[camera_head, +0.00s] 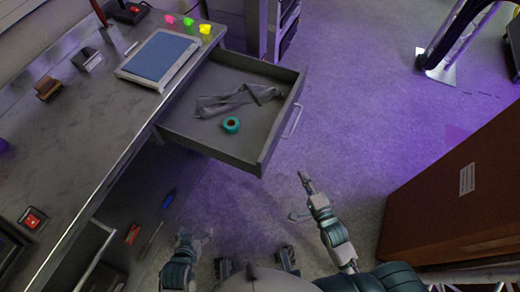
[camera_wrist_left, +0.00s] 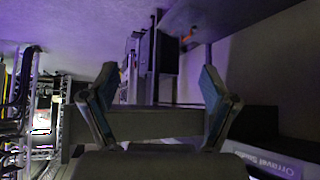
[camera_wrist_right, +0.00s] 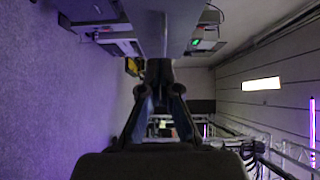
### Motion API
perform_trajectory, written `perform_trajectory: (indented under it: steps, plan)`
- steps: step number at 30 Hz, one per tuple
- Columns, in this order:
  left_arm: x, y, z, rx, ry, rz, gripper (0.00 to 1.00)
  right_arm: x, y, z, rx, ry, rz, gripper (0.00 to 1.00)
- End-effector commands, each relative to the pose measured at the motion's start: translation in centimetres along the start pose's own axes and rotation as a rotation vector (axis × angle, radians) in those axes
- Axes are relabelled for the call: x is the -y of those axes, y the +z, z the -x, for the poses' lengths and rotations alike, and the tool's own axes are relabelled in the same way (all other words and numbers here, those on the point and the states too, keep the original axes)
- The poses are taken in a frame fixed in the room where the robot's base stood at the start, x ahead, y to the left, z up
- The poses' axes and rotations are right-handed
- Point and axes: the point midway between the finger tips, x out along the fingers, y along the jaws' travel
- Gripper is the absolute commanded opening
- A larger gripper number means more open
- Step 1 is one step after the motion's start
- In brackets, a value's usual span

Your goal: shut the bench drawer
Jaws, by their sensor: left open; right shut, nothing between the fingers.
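The bench drawer (camera_head: 225,140) is pulled out from the bench's right side in the head view. A pale bar handle (camera_head: 292,121) is on its front. Inside lie a crumpled grey item (camera_head: 235,101) and a teal tape roll (camera_head: 231,125). My right gripper (camera_head: 304,179) is shut and empty, below and right of the drawer's near front corner in the picture, apart from it. It also shows shut in the right wrist view (camera_wrist_right: 158,68). My left gripper (camera_head: 198,238) is low, near the bench's lower part, away from the drawer. Its fingers are spread and empty in the left wrist view (camera_wrist_left: 157,80).
The bench top (camera_head: 85,130) holds a blue-screened tablet-like panel (camera_head: 159,58) and small coloured items near the drawer. A large brown box (camera_head: 460,195) stands at the right. The purple-lit floor (camera_head: 350,110) beyond the drawer front is clear. Small tools lie below the bench.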

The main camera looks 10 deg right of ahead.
Motion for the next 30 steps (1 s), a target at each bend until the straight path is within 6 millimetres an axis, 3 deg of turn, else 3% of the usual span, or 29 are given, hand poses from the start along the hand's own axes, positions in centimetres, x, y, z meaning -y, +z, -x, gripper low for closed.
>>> perform_trajectory:
  steps: [5, 18, 24, 30]
  plan:
    - [0.0, -0.9, 0.0, -0.044, 0.004, 0.001, 0.86, 0.6, 0.1, -1.7, 0.0, -0.017, -0.015, 0.0]
    - [-0.8, -5.3, -0.8, -0.305, 0.023, 0.002, 0.86, 0.5, 0.6, -10.5, 0.001, -0.011, -0.014, 0.0]
    - [-1.1, -7.0, -0.6, -0.404, 0.029, 0.003, 0.86, 0.5, 2.4, -12.2, 0.0, -0.01, -0.014, 0.0]
    - [-1.1, -7.7, -0.4, -0.439, 0.031, 0.004, 0.86, 0.6, 3.0, -12.7, 0.0, -0.01, -0.011, 0.0]
